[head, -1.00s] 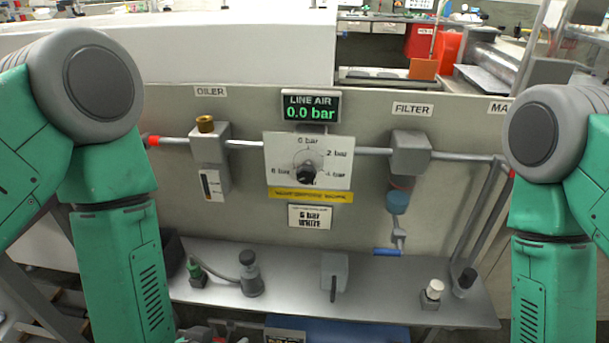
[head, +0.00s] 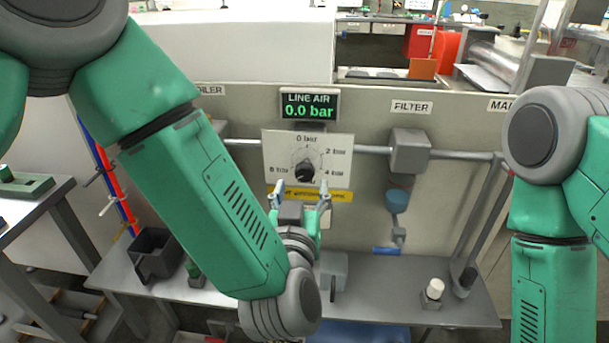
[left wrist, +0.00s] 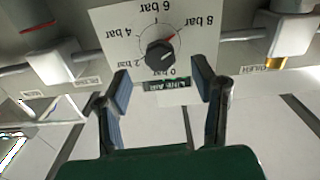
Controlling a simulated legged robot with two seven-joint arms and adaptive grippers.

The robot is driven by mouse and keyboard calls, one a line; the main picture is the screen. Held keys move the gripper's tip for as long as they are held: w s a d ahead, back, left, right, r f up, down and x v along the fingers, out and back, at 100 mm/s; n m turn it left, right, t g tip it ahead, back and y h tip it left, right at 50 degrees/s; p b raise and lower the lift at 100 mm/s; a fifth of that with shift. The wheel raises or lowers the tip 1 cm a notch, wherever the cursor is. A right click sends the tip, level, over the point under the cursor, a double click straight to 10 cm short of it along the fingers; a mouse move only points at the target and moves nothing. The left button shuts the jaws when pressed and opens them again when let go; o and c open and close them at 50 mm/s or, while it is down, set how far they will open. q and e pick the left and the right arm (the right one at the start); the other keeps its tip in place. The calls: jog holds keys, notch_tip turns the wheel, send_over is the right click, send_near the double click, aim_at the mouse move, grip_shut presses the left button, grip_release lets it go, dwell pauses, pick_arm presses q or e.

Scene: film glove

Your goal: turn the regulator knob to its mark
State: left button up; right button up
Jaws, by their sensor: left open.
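The regulator knob (head: 305,173) is black and sits on a white dial plate (head: 282,150) marked in bar, with 0 bar at the top. In the left wrist view the knob (left wrist: 159,56) shows upside down, with a small red mark on the scale between 6 bar and 8 bar. The line air display (head: 310,105) reads 0.0 bar. My left gripper (head: 301,192) is open just below and in front of the knob. In the left wrist view its fingers (left wrist: 160,74) stand apart on either side below the knob, not touching it. My right gripper is out of view.
A filter (head: 409,152) hangs on the pipe at the right. A grey shelf (head: 385,295) runs below, with a white-capped fitting (head: 433,292) and a dark open box (head: 155,253). My left forearm hides the oiler and part of the shelf.

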aim_at(305, 176)
pick_arm(q)
jog(key=w, duration=0.4)
jog(key=shift+w+d, duration=0.1)
jog(key=shift+d, duration=0.2)
jog(key=shift+w, duration=0.5)
jog(key=c, duration=1.2)
